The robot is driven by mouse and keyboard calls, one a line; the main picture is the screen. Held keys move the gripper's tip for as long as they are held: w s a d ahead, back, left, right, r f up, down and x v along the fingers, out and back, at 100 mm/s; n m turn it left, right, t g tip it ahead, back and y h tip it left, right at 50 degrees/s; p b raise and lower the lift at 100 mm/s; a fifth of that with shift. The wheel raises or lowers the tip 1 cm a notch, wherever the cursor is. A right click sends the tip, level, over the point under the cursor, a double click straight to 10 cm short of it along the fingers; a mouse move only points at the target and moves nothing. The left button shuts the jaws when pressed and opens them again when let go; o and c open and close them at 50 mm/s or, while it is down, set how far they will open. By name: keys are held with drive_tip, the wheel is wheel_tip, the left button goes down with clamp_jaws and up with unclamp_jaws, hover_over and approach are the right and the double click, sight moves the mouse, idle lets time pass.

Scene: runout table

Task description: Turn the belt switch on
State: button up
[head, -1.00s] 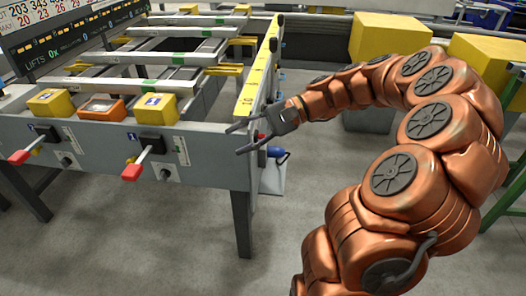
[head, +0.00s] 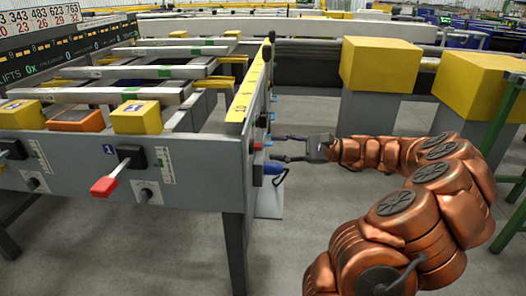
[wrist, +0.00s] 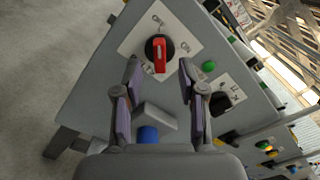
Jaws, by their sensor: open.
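In the wrist view a red rotary handle (wrist: 160,54) stands upright on a round black base with a white marked plate, on the grey end panel (wrist: 97,85). To its right, a black switch (wrist: 221,105) sits on a smaller white plate. I cannot read the labels to tell which is the belt switch. My gripper (head: 271,148) is open and empty, facing the table's end panel. In the wrist view its fingertips (wrist: 160,70) are either side of the red handle's lower end; contact is not clear. The head view shows the panel only edge-on.
A green button (wrist: 208,66) lies between the two switches. A blue plug (wrist: 148,134) with a grey housing sticks out below the red handle. On the table's front are a red-tipped lever (head: 105,186) and a knob (head: 146,194). Yellow boxes (head: 380,62) stand behind my arm.

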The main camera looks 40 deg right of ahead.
sight(256, 147)
drive_tip(key=b+x, duration=0.1)
drive_tip(key=x, duration=0.3)
drive_tip(key=shift+w+a, duration=0.1)
clamp_jaws()
idle(0.3)
